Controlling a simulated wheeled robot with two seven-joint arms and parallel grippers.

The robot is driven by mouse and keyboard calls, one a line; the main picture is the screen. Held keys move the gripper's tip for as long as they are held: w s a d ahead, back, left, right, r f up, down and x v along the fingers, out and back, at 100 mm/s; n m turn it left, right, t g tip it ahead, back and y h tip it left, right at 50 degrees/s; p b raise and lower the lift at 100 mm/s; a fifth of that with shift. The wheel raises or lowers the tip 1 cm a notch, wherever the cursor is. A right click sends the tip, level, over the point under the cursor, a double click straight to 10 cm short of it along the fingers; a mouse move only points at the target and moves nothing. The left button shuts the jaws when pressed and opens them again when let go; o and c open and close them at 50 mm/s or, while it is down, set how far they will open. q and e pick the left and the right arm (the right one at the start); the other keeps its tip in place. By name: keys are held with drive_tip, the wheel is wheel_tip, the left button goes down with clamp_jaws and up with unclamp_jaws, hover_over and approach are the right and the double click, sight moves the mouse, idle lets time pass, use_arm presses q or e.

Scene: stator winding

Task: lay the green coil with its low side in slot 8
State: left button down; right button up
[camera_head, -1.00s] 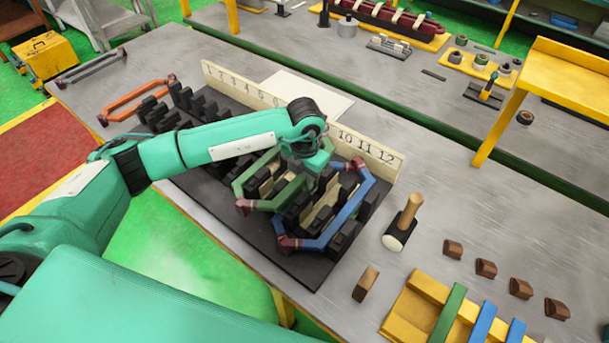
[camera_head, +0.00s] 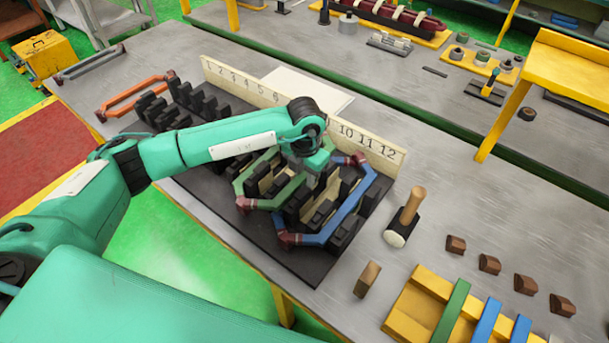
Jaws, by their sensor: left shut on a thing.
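The green coil (camera_head: 285,193) lies over the black slotted stator block (camera_head: 262,235), toward its right half. Its near left end has a dark red wrap. My left gripper (camera_head: 308,180) is over the coil's right part, shut on it; my wrist hides the fingertips and part of the coil. A blue coil (camera_head: 340,218) lies on the block just right of the green one. The number board (camera_head: 365,143) stands along the block's far edge; 1 to 6 and 10 to 12 can be read, while my arm hides the middle numbers, slot 8 among them. My right gripper is out of view.
An orange coil (camera_head: 130,97) and a grey coil (camera_head: 90,62) lie at the left of the table. A mallet (camera_head: 405,220), a wooden block (camera_head: 367,279), several brown wedges (camera_head: 489,264) and a yellow rack (camera_head: 410,305) with strips are at the right.

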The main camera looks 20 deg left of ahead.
use_arm(q)
drive_tip(key=shift+s+f, duration=0.35)
drive_tip(key=shift+f, duration=0.25)
drive_tip(key=c, duration=1.3)
unclamp_jaws()
drive_tip(key=shift+o, duration=0.8)
drive_tip(key=shift+w+f, duration=0.1)
drive_tip(key=shift+w, duration=0.3)
drive_tip(key=shift+s+r, duration=0.15)
drive_tip(key=shift+r, duration=0.1)
drive_tip(key=shift+r+p, duration=0.3)
drive_tip(key=shift+r, duration=0.5)
